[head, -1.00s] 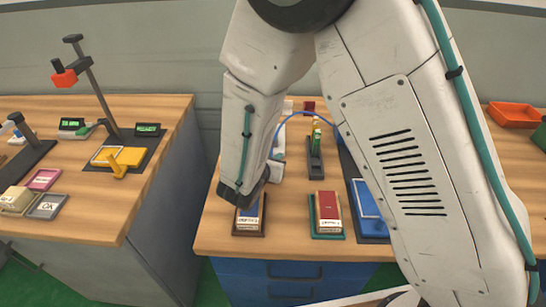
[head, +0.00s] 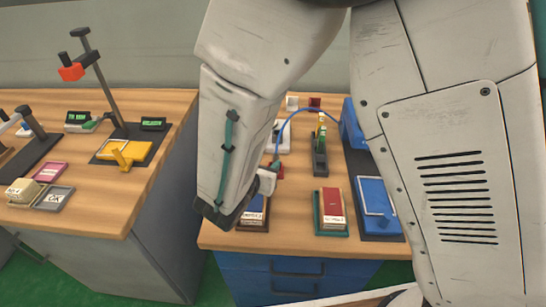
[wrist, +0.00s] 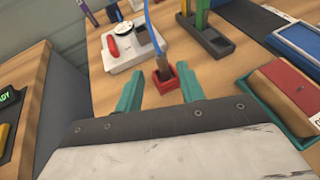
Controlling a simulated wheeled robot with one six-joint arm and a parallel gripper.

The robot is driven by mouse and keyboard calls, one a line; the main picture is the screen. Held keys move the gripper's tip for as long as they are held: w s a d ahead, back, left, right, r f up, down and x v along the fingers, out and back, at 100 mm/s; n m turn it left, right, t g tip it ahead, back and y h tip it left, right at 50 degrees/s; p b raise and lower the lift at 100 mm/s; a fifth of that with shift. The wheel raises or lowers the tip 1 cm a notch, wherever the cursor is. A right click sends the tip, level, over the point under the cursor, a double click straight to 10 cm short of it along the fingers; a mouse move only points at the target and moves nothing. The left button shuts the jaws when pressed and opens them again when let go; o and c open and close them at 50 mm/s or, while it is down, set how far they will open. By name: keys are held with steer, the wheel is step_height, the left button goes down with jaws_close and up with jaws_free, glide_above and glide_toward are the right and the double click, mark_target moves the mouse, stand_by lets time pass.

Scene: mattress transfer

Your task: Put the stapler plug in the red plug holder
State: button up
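The red plug holder (wrist: 165,80) is a small square box on the table, seen in the wrist view beyond my fingertips. A dark plug (wrist: 163,70) with a blue cable (wrist: 150,25) rising from it appears upright in the holder; how deep it sits I cannot tell. My gripper (wrist: 160,72) has two teal fingers spread apart, with the holder and plug showing between and beyond them. Nothing is visibly clamped.
A white device with a red part (wrist: 122,47) stands left of the holder. The dark-based device (wrist: 208,38) stands behind right. A red block on a teal tray (wrist: 285,90) and a blue panel (head: 375,196) lie to the right. A gap separates the left table (head: 110,205).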

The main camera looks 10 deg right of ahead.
steer(key=shift+v, duration=1.45)
steer(key=s+d+r+m+g+h, duration=0.2)
steer(key=d+r+m+g, duration=0.25)
steer(key=d+m, duration=0.35)
steer(key=s+d+r+m+g+h, duration=0.1)
steer(key=s+d+r+m+g, duration=0.15)
steer(key=d+r+m, duration=0.6)
steer(key=s+d+r+m+g+y, duration=0.1)
steer(key=s+d+r+m+y, duration=0.1)
steer(key=s+m, duration=0.5)
steer(key=s+d+r+m+g+y, duration=0.2)
steer(key=s+d+m+y, duration=0.3)
steer(key=s, duration=0.4)
steer(key=r+m+y, duration=0.1)
steer(key=y, duration=0.1)
steer(key=shift+s+r+m+y, duration=0.2)
steer(key=shift+r+m+y, duration=0.05)
steer(key=shift+m+y, duration=0.1)
